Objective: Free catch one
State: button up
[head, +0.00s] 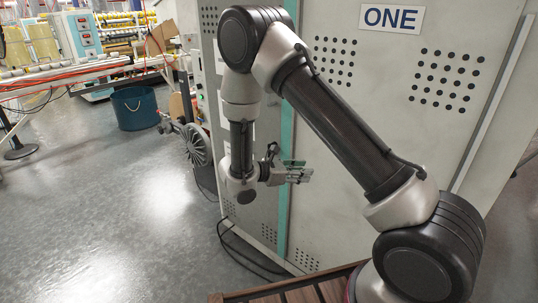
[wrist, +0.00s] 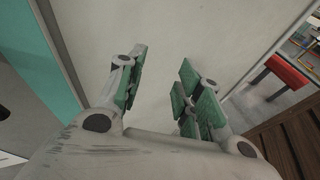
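A pale grey cabinet door (head: 350,110) with a sign reading ONE (head: 391,18) stands behind my arm. I cannot make out a catch on it in either view; my arm covers part of the door. My gripper (head: 298,172) is in front of the door's left part, near a teal vertical strip (head: 288,125). In the wrist view my gripper (wrist: 162,70) has its green-padded fingers apart, with nothing between them. The bare door panel (wrist: 165,30) shows beyond the fingers. I cannot tell how far the fingertips are from it.
A black wheel (head: 196,144) stands at the cabinet's left side, and a dark cable (head: 245,262) lies on the floor there. A blue bin (head: 135,108) stands further back. The grey floor (head: 110,220) at the left is open. A red block (wrist: 288,70) shows at right in the wrist view.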

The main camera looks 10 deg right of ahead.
aim_at(269, 154)
jog(key=w+a+f+n+t+y, duration=0.2)
jog(key=w+a+f+n+t, duration=0.1)
jog(key=w+a+n+t, duration=0.65)
jog(key=shift+m+t, duration=0.45)
jog(key=shift+m, duration=0.3)
jog(key=w, duration=0.2)
jog(key=w+d, duration=0.1)
jog(key=w, duration=0.1)
jog(key=w+d+r, duration=0.1)
jog(key=w, duration=0.1)
jog(key=shift+w+d, duration=0.2)
jog(key=shift+w, duration=0.1)
jog(key=shift+w+d, duration=0.3)
jog(key=shift+w, duration=0.05)
